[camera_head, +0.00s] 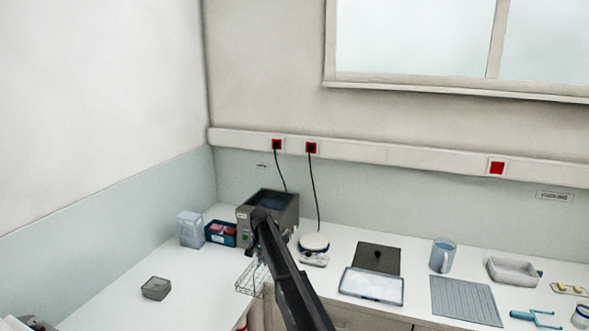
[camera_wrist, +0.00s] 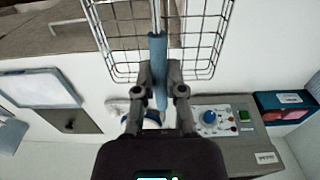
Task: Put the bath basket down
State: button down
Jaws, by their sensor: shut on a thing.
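The bath basket is a wire basket with a blue handle grip. In the wrist view the bath basket (camera_wrist: 205,38) fills the upper middle, and my gripper (camera_wrist: 160,78) is shut on its blue handle. In the head view part of the bath basket (camera_head: 247,281) shows left of my dark arm, near the counter's front edge. It seems to hang in the air; whether it touches the counter I cannot tell. My arm hides part of it, and the gripper is mostly hidden there.
The grey water bath (camera_head: 283,219) stands in the corner, with its control panel in the wrist view (camera_wrist: 222,120). A blue box (camera_head: 221,233) and a pale container (camera_head: 191,229) stand left of it. A small grey box (camera_head: 156,288) sits on the left counter. The white counter (camera_head: 125,300) has free room.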

jog(key=b, duration=0.5)
send_over(264, 282)
jog(key=shift+f, duration=2.9)
jog(key=shift+a, duration=0.1)
